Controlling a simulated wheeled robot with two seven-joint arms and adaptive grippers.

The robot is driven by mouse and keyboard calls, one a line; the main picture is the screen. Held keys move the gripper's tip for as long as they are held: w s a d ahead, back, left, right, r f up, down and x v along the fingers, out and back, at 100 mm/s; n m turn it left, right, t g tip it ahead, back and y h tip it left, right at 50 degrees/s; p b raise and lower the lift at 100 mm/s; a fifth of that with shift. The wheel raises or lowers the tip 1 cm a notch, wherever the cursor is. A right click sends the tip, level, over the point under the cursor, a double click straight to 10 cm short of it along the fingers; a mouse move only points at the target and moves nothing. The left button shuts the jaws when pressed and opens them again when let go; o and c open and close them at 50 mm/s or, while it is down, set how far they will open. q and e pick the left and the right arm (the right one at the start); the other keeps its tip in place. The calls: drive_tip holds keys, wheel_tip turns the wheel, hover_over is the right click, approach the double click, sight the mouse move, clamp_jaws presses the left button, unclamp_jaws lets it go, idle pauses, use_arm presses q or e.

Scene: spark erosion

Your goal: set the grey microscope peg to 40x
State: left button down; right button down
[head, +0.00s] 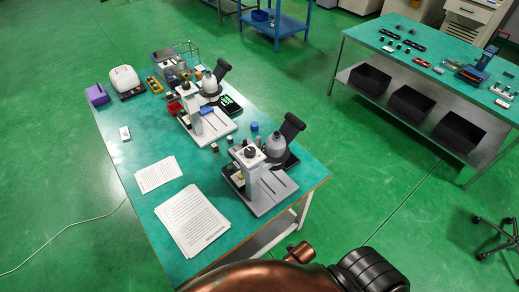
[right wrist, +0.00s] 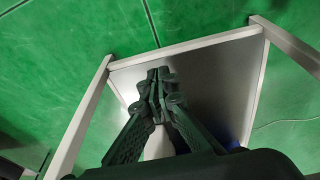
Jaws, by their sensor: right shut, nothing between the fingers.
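Two grey-and-white microscopes stand on the teal table. The nearer microscope (head: 262,190) is at the table's right front part. The farther microscope (head: 207,122) is behind it, toward the back. Both have a dark angled eyepiece part. A dark round knob (head: 249,152) tops the nearer one's column. The peg and any magnification marks are too small to tell. My right gripper (right wrist: 158,82) is shut and empty in the right wrist view, in front of a grey metal panel, away from the microscopes. My left gripper is in neither view.
Printed sheets (head: 193,221) lie at the table's (head: 145,207) left front. A purple box (head: 97,95) and a white device (head: 124,79) are at its back left. A second table (head: 388,66) with dark bins stands at right. Green floor lies between them.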

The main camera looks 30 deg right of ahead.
wheel_tip(320, 180, up, 18)
drive_tip(key=w+d+t+h+p, duration=0.1)
drive_tip(key=w+d, duration=0.1)
drive_tip(key=d, duration=0.1)
drive_tip(key=w+d+r+n+t+h, duration=0.1)
drive_tip(key=w+d+r+t+h, duration=0.2)
drive_tip(key=w+d+r, duration=0.35)
drive_tip(key=w+d+r+n+t+h, duration=0.1)
drive_tip(key=w+d+r+t+h, duration=0.25)
drive_tip(key=r, duration=0.65)
drive_tip(key=w+a+r+n+t, duration=0.3)
drive_tip(key=w+r+n+t, duration=0.2)
drive_tip(key=w+r+n, duration=0.3)
drive_tip(key=w+a+n+t+y, duration=0.2)
drive_tip(key=w+a+n+y, duration=0.1)
drive_tip(key=a+n+y, duration=0.2)
drive_tip(key=shift+w+a+r+n+t+p, duration=0.25)
drive_tip(key=shift+a+r+n+t+p, duration=0.15)
drive_tip(key=shift+a, duration=0.45)
